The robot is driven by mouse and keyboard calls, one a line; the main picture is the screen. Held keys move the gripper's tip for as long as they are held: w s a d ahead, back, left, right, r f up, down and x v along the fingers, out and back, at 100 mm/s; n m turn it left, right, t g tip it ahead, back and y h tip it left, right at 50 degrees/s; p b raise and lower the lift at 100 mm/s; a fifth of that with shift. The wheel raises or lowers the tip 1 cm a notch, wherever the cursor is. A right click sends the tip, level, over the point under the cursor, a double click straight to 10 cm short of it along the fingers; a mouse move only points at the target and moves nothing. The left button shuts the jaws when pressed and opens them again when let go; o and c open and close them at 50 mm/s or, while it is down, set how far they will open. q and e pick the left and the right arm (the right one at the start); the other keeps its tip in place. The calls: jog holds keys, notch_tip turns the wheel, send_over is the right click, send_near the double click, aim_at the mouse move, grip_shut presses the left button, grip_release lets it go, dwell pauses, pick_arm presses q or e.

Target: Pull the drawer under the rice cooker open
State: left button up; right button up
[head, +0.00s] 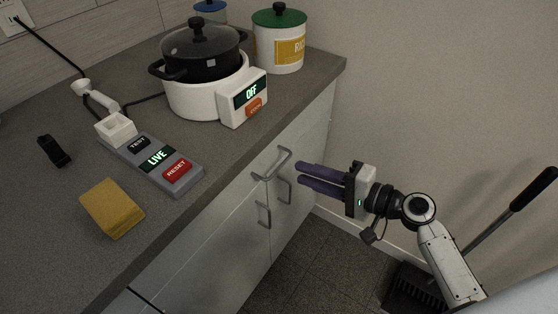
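The white cooker (193,99) stands on the counter with a black lidded pot (202,66) on top. Below the counter edge is a pale drawer front with a grey bar handle (272,167); the drawer looks closed. My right gripper (299,173) is to the right of this handle, its two dark purple fingers pointing left at it. The fingers are apart with nothing between them, and the tips look close to the handle without holding it. My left gripper is not in view.
Two door handles (264,215) sit below the drawer handle. The counter (205,228) holds a grey power strip (188,180), a yellow sponge (112,208), a black clip (54,151) and a green-lidded rice canister (279,43). A dustpan (414,290) stands on the floor by the wall.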

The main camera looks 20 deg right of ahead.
aim_at(280, 165)
jog(key=x, duration=0.8)
jog(key=shift+w+a, duration=0.1)
grip_shut()
jog(key=shift+f, duration=0.1)
dwell(1.1)
